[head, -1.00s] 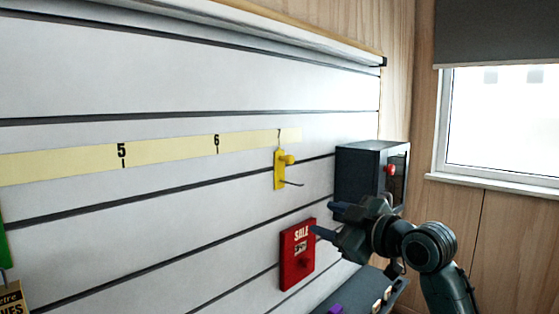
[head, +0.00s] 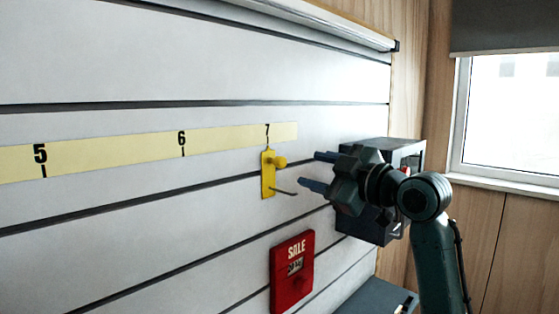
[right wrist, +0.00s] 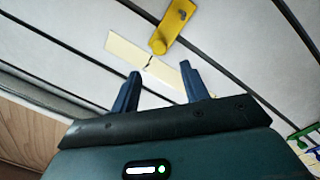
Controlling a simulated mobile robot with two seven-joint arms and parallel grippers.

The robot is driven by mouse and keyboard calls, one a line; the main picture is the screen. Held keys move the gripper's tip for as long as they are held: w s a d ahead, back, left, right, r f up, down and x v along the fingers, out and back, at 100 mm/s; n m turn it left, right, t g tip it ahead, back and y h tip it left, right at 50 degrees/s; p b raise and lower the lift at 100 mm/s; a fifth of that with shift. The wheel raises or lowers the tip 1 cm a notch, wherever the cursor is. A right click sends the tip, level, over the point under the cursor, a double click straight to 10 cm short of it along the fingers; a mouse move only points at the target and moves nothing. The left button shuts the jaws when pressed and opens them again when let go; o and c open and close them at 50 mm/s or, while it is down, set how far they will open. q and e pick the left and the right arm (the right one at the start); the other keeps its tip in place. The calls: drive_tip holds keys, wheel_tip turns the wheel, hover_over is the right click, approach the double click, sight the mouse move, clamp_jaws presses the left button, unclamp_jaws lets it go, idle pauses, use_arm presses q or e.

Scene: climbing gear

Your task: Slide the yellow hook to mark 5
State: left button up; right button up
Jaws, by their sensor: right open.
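The yellow hook (head: 268,175) hangs on the white slatted wall just under mark 7 (head: 267,130). It has a round yellow knob and a thin prong sticking out. Mark 5 (head: 41,157) is at the far left of the pale yellow number strip (head: 110,148). My right gripper (head: 310,171) is open and empty, to the right of the hook, with its fingers pointing at it and apart from it. In the right wrist view the hook (right wrist: 173,27) lies beyond the two open fingertips (right wrist: 160,80). My left gripper is not in view.
A red SALE sign (head: 292,272) is on the wall below the hook. A dark box (head: 378,225) stands behind my right arm. A window (head: 510,120) is at the right. The wall along the strip from 7 to 5 looks clear.

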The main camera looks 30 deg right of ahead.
sight(283, 163)
drive_tip(key=p+x, duration=0.1)
drive_tip(key=x, duration=1)
drive_tip(key=shift+p, duration=0.4)
drive_tip(key=shift+c, duration=0.5)
drive_tip(key=shift+f, duration=0.1)
clamp_jaws()
